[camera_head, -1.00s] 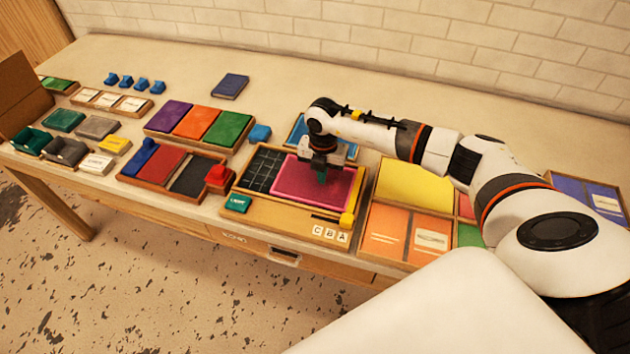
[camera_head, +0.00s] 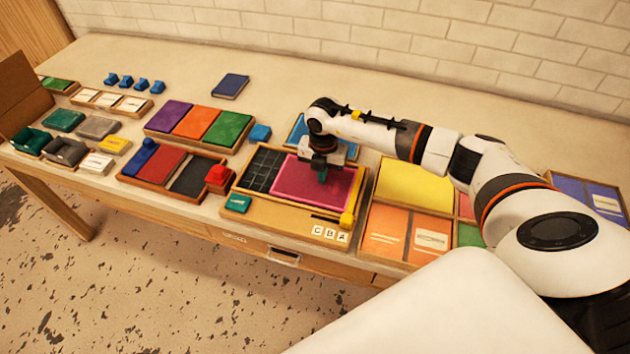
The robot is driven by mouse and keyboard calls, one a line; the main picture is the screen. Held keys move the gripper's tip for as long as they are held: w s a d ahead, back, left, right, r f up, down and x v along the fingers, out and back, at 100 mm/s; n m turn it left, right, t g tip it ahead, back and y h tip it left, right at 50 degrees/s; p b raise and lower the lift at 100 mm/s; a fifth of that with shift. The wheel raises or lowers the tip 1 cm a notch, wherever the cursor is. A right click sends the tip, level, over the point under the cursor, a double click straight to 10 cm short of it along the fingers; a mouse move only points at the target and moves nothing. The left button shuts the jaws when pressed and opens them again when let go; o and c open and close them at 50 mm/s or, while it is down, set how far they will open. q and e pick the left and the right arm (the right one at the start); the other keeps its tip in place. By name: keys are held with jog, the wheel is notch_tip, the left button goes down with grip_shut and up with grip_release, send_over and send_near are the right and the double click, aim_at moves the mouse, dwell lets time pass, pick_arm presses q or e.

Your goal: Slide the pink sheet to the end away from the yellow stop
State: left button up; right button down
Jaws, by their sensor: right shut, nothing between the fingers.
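The pink sheet (camera_head: 300,187) lies in a wooden tray (camera_head: 268,213) near the front of the table. It covers the right part of the tray, beside the yellow stop (camera_head: 348,218) at the right end. A dark gridded area (camera_head: 263,171) is bare at the left end. My right gripper (camera_head: 322,176) points down at the upper right part of the pink sheet, shut and empty. I cannot tell whether its fingertips touch the sheet. My left gripper is not in view.
White letter tiles (camera_head: 330,234) and a teal block (camera_head: 238,203) sit on the tray's front edge. A red block (camera_head: 218,178) is just left of the tray. Yellow and orange panels (camera_head: 414,187) lie to the right. The table's back is mostly clear.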

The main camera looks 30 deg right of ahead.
aim_at(289, 175)
jog(key=shift+f, duration=0.25)
jog(key=shift+w+a, duration=0.1)
dwell(0.3)
jog(key=shift+w+a+r+b, duration=0.15)
jog(key=shift+w+a+b, duration=0.7)
jog(key=shift+w, duration=0.2)
jog(key=shift+w+a+b, duration=0.85)
jog(key=shift+w+a, duration=0.15)
jog(key=shift+w, duration=0.1)
jog(key=shift+w+a, duration=0.1)
jog(key=shift+w+a+f+b, duration=0.25)
jog(key=shift+w+a+b, duration=0.65)
jog(key=shift+w+b, duration=0.1)
